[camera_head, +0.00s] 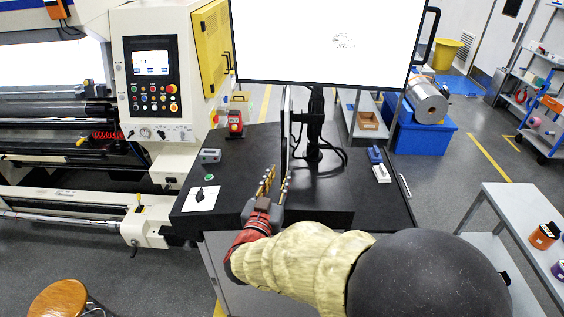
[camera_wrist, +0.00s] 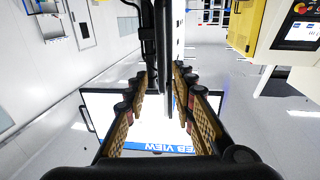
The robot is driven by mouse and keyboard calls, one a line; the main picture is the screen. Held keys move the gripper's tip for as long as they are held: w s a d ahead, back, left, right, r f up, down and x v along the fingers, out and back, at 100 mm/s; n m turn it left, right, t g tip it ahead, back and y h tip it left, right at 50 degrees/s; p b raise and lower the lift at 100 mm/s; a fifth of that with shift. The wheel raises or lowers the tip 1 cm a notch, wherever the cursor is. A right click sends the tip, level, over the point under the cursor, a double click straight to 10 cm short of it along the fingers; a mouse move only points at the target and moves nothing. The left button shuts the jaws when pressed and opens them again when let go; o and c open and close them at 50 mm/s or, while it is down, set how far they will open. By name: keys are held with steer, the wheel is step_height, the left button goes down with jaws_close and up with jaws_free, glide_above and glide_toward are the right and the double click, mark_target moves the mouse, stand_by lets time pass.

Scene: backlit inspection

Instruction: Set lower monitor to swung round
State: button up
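The lower monitor (camera_head: 287,125) shows in the head view as a thin upright panel, nearly edge-on, left of a black post (camera_head: 315,125). Its face is turned away from me. My gripper (camera_head: 276,182) is at the panel's near lower edge, one finger on each side. In the wrist view, the monitor's dark edge (camera_wrist: 166,70) runs between the two fingertips of the gripper (camera_wrist: 163,85). The fingers are apart, with a gap beside the edge; I cannot tell whether either touches it. The large upper monitor (camera_head: 330,40) is lit white above.
The black bench top (camera_head: 240,160) holds a grey box (camera_head: 210,156), a red switch box (camera_head: 235,122) and a white card (camera_head: 203,198). A blue and a white item (camera_head: 380,173) lie right of the post. Cables loop near the post's base. A cream machine (camera_head: 155,80) stands left.

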mark_target(284, 163)
steer(key=x, duration=0.7)
steer(key=shift+w+p, duration=0.35)
steer(key=shift+p, duration=0.05)
steer(key=shift+a, duration=0.1)
jaws_close()
stand_by(0.5)
